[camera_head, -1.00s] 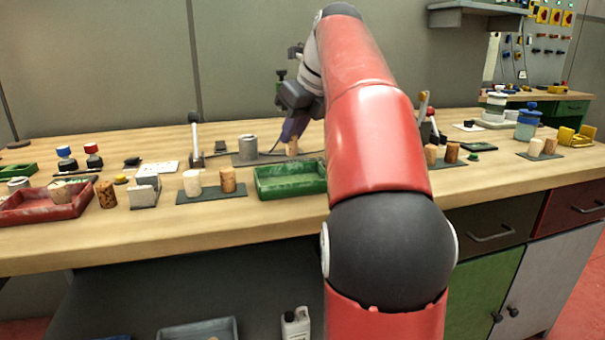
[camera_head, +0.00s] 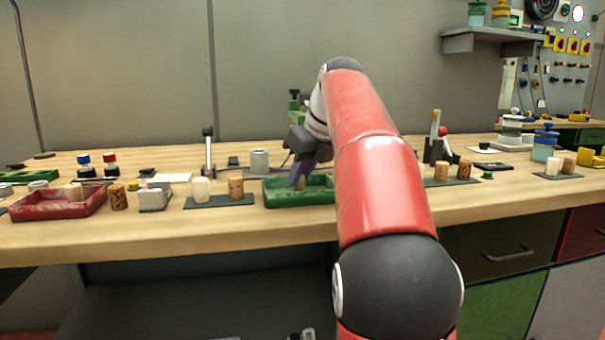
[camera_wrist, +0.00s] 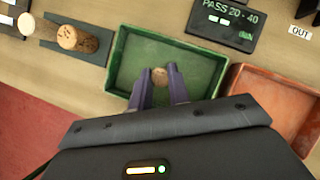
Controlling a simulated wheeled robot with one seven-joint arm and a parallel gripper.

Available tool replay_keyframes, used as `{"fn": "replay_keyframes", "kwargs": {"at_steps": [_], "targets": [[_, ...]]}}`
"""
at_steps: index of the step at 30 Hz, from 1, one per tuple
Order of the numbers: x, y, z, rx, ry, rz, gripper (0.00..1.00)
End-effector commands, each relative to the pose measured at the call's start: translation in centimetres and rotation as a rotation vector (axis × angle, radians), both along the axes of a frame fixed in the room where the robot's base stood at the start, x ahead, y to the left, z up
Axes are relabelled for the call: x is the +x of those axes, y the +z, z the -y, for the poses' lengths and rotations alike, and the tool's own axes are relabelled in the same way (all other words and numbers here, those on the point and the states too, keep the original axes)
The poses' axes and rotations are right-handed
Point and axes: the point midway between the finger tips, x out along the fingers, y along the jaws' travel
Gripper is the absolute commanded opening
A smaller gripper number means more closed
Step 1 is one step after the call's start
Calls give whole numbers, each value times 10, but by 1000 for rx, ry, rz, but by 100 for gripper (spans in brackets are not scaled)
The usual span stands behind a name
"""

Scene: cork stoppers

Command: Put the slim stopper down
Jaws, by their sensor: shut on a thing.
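The slim stopper (camera_head: 299,183), a light brown cork, is held between the fingers of my gripper (camera_head: 302,166). It also shows in the wrist view (camera_wrist: 160,76) as a small round top between the purple fingertips of my gripper (camera_wrist: 159,72). The stopper is over the green tray (camera_head: 285,201), within its walls as seen in both views. The green tray in the wrist view (camera_wrist: 190,52) holds nothing else that I can see. Whether the stopper touches the tray floor, I cannot tell.
Left of the green tray, a pale stopper (camera_head: 201,190) and a speckled cork (camera_head: 236,188) stand on a dark mat. A red tray (camera_head: 38,213) is further left. In the wrist view an orange tray (camera_wrist: 258,78) and a "PASS 20-40" board (camera_wrist: 240,18) are nearby.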

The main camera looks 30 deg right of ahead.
Motion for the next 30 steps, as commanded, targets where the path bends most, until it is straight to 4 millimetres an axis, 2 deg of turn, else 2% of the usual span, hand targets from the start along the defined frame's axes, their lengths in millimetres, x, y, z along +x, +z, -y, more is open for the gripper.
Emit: {"fn": "replay_keyframes", "kwargs": {"at_steps": [2, 3, 7, 15, 19, 30], "targets": [[0, -3, 0, 1, 0, -1, 0], [0, -2, 0, 0, 0, 0, 23], [0, -2, 0, 0, 0, 0, 40], [0, -2, 0, 0, 0, 0, 40], [-3, 8, 1, -1, -1, 1, 40], [-39, 76, 11, -2, -2, 2, 40]]}}
